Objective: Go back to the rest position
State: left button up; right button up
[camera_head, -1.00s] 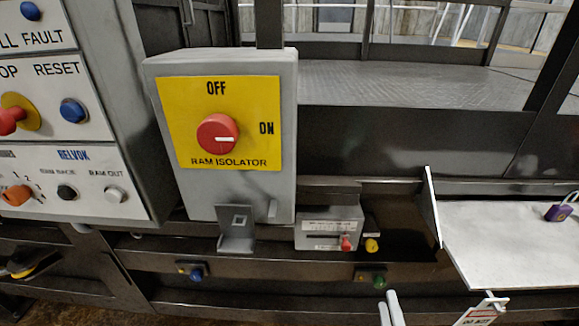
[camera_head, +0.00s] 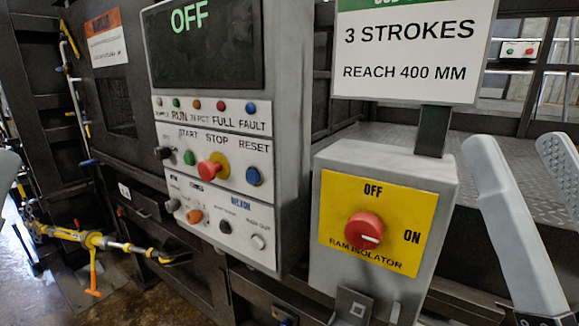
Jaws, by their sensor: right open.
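My right gripper (camera_head: 522,150) is at the right edge, raised to the right of the ram isolator box (camera_head: 447,185). Its two pale grey fingers stand apart with nothing between them. The box carries a yellow plate (camera_head: 335,245) with a red knob (camera_head: 364,231), whose white mark points toward ON. The gripper is clear of the knob. A pale grey sliver (camera_head: 6,165) at the left edge may be part of my left gripper; too little shows to tell its jaws.
The grey control panel (camera_head: 280,175) stands left of the isolator, its screen (camera_head: 205,45) reading OFF. A sign (camera_head: 410,45) reads 3 STROKES, REACH 400 MM. A metal bracket (camera_head: 352,305) juts below the isolator. Yellow piping (camera_head: 95,240) is at the left.

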notch_tip(320, 180, up, 38)
jog(key=p, duration=3.6)
jog(key=shift+d, duration=0.15)
